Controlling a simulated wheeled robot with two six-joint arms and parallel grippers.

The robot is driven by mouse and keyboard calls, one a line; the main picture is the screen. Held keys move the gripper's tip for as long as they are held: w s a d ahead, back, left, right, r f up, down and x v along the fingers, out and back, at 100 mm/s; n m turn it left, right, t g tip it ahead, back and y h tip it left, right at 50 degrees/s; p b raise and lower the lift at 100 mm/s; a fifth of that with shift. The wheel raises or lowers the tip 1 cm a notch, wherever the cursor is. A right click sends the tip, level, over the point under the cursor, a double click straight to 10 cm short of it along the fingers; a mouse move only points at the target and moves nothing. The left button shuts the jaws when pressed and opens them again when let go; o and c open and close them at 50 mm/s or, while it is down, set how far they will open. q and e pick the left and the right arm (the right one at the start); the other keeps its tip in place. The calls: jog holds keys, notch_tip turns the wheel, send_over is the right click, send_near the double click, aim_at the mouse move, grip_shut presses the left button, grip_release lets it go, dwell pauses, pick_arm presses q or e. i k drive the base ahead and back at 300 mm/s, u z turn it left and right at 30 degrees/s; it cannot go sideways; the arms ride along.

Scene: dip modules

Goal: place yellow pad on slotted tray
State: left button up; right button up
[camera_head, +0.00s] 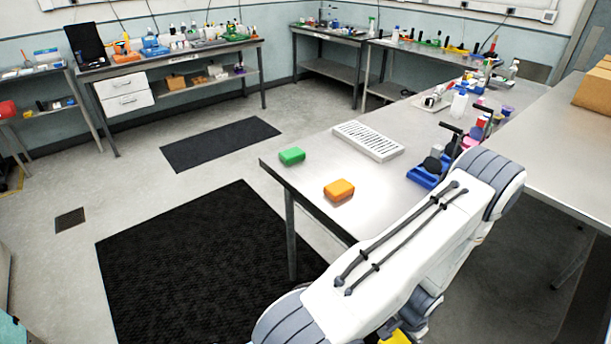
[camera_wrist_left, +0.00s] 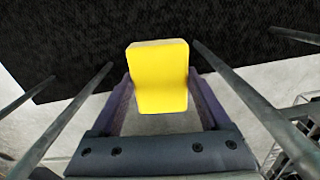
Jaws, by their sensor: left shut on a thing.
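A yellow pad (camera_wrist_left: 159,75) is held between the two dark fingers of my left gripper (camera_wrist_left: 162,92) in the left wrist view. The gripper is shut on it, with black mat and grey floor behind. A small yellow patch (camera_head: 396,338), likely the same pad, shows at the bottom edge of the head view below my white arm. The rest of it is hidden there. The white slotted tray (camera_head: 368,141) lies on the steel table, beyond the arm and apart from the pad. My right gripper is not in view.
A green pad (camera_head: 292,156) and an orange pad (camera_head: 339,190) lie on the steel table (camera_head: 318,170) near its left end. A blue bin (camera_head: 430,172) with dark-handled items stands right of the tray. Bare tabletop lies between the pads and tray.

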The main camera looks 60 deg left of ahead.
aim_at(363, 135)
jog(key=u, duration=2.45)
jog(key=i, duration=5.65)
jog(key=z, duration=4.5)
